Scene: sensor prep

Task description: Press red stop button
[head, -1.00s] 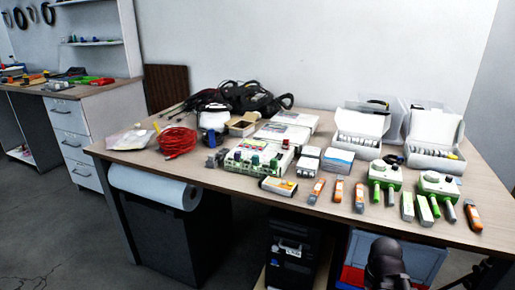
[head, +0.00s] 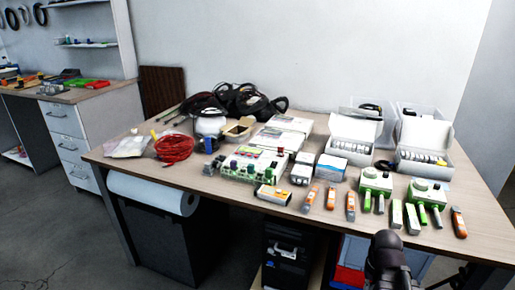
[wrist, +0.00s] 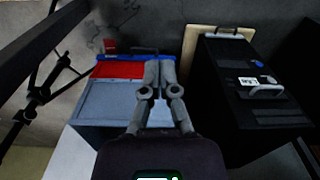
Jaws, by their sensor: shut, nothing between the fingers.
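A small red knob (head: 281,150) shows at the back right corner of a white and green control box (head: 252,166) in the head view. It looks like the red stop button, but it is too small to be sure. My gripper (wrist: 158,64) is shut and empty in the wrist view, its fingertips together. It points down at the floor area in front of the table, over a grey and red bin (wrist: 115,92), well away from the control box. The button does not show in the wrist view.
The wooden table (head: 225,198) is crowded with orange-and-grey handheld tools, green-and-white devices, open white boxes (head: 354,138), a red cable coil (head: 174,148) and black cables. A black case (wrist: 240,90) stands on the floor right of the bin. A thin black stand (wrist: 40,95) is at left.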

